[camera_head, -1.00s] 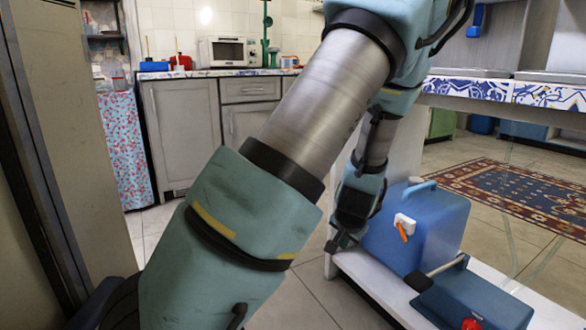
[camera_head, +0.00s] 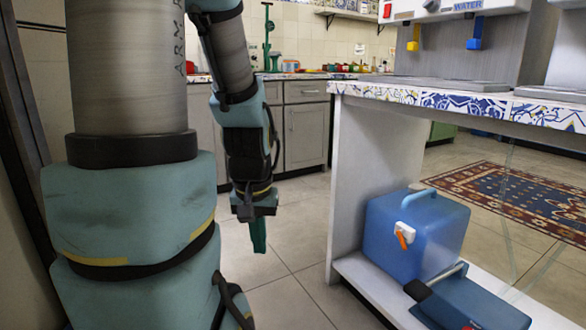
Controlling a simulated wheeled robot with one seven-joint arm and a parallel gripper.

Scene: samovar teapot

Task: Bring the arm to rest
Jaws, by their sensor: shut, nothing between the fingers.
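My arm rises at the left of the head view and folds over, so its end hangs down. My gripper (camera_head: 257,236) points at the floor, left of the white counter's end panel and apart from it. Its narrow fingers are together, with nothing between them. No part of it touches the counter, the boxes or the cabinets.
A white counter (camera_head: 345,185) with a blue-patterned edge stands at the right. A blue cooler box (camera_head: 395,245) and a lower blue box (camera_head: 478,308) sit on its bottom shelf. Grey cabinets (camera_head: 306,135) stand behind. The tiled floor (camera_head: 290,225) between is clear.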

